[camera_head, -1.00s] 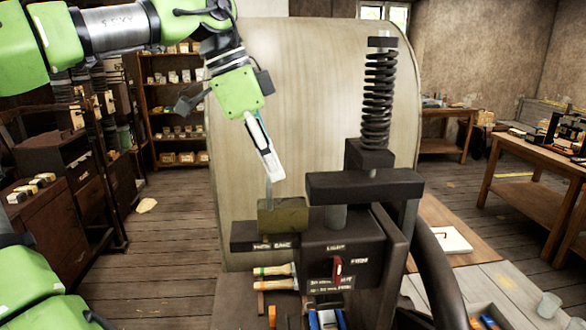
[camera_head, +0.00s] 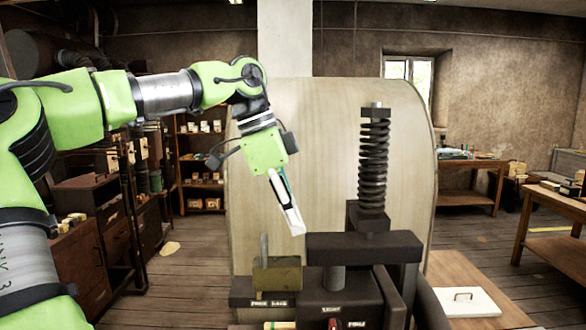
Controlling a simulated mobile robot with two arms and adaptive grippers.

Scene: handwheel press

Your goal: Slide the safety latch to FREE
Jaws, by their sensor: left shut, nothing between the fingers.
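The safety latch, an olive-brown block (camera_head: 280,278) with a thin upright grey tab (camera_head: 264,246) at its left end, sits on a dark ledge (camera_head: 240,298) left of the press. Small white labels on the ledge's front lie below the block; they are too small to read surely. My left gripper (camera_head: 297,229), white-fingered and pointing down, is shut and empty. It appears above and right of the tab, apart from it in the picture; its depth is unclear. My right gripper is out of view.
The dark press (camera_head: 365,246) with its black spring (camera_head: 374,165) stands right of the latch. A large pale curved panel (camera_head: 330,130) rises behind. A wooden bench with a white board (camera_head: 463,302) lies at right. A shelf (camera_head: 200,150) stands back left.

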